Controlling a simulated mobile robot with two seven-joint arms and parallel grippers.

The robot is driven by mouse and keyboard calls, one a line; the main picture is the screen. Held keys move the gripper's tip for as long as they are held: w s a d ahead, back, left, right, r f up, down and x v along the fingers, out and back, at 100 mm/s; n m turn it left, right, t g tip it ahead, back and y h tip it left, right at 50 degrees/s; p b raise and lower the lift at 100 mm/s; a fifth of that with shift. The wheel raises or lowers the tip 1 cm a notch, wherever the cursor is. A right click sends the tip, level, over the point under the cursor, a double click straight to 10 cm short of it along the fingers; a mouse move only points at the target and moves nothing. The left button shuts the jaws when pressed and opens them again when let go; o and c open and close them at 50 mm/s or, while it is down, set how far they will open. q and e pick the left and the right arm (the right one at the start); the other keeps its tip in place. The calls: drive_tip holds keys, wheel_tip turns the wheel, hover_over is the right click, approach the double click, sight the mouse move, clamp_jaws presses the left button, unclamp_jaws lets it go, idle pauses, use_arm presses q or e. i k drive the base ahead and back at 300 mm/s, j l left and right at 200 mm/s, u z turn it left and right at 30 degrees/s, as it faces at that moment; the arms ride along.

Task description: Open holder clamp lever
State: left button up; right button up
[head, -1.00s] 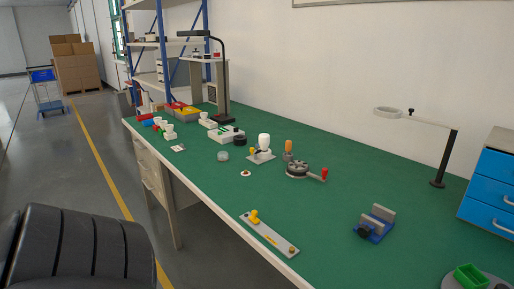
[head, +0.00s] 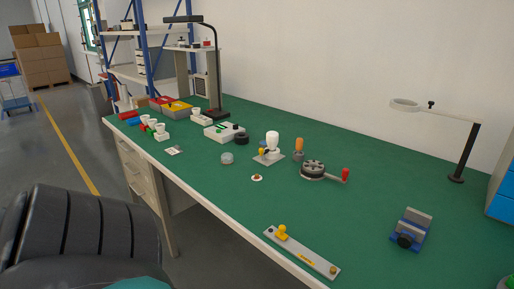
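A small grey base plate (head: 277,160) on the green bench carries an upright white bulb-shaped piece (head: 272,141) and a small yellow knob (head: 261,152). It may be the holder, but I cannot tell its clamp lever for sure. To its right, a round dark grey fixture (head: 312,168) has an arm pointing right, ending in a red handle (head: 345,175). In front, a flat grey bar (head: 305,254) carries a yellow knob (head: 282,231) at its left end. Neither of my grippers is in view.
A blue-and-grey vise (head: 411,229) and a ring lamp (head: 405,104) stand at the right. Cups, a white box (head: 219,133) and bins (head: 177,109) stand at the far left. A dark ribbed shape (head: 85,240) fills the lower left. Green bench top between items is clear.

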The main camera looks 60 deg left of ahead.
sight(262, 152)
drive_tip(key=k+j, duration=0.1)
drive_tip(key=j, duration=0.35)
drive_tip(key=k+j, duration=0.1)
drive_tip(key=j, duration=0.85)
drive_tip(key=k+j, duration=0.15)
drive_tip(key=j, duration=0.3)
drive_tip(key=z, duration=0.05)
